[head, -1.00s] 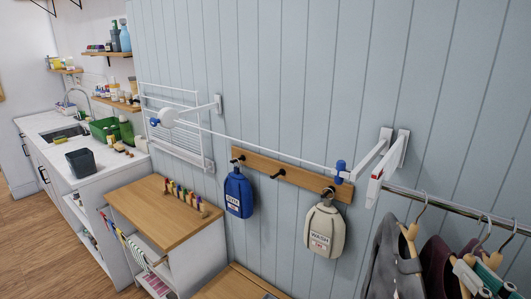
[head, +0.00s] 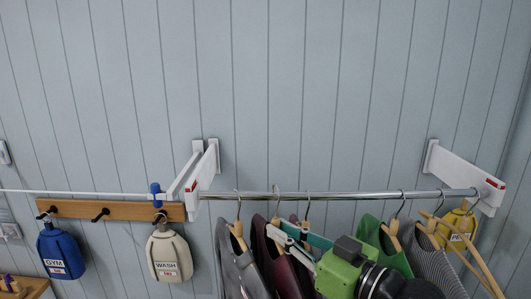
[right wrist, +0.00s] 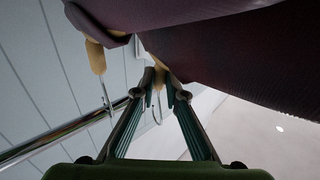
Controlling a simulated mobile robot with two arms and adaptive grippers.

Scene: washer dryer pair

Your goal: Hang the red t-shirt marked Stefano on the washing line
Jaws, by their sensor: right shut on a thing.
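My right gripper (head: 284,231) reaches in over the clothes rail from the front right. In the right wrist view its fingers (right wrist: 160,84) are shut on the neck of a wooden hanger (right wrist: 164,73). A dark red garment (right wrist: 235,45) hangs from it; it also shows in the head view (head: 266,262). Another dark red garment hangs close beside it. No Stefano marking is readable. The washing line (head: 95,193) is a thin white cord along the wall at left, ending near a blue peg (head: 155,190). My left gripper is not in view.
The metal rail (head: 340,195) runs between white brackets (head: 203,166), (head: 465,178). A grey garment (head: 230,265), a green one (head: 372,232) and a striped one (head: 440,258) crowd it. Blue (head: 60,252) and cream (head: 168,256) bags hang under the line. The wall above is clear.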

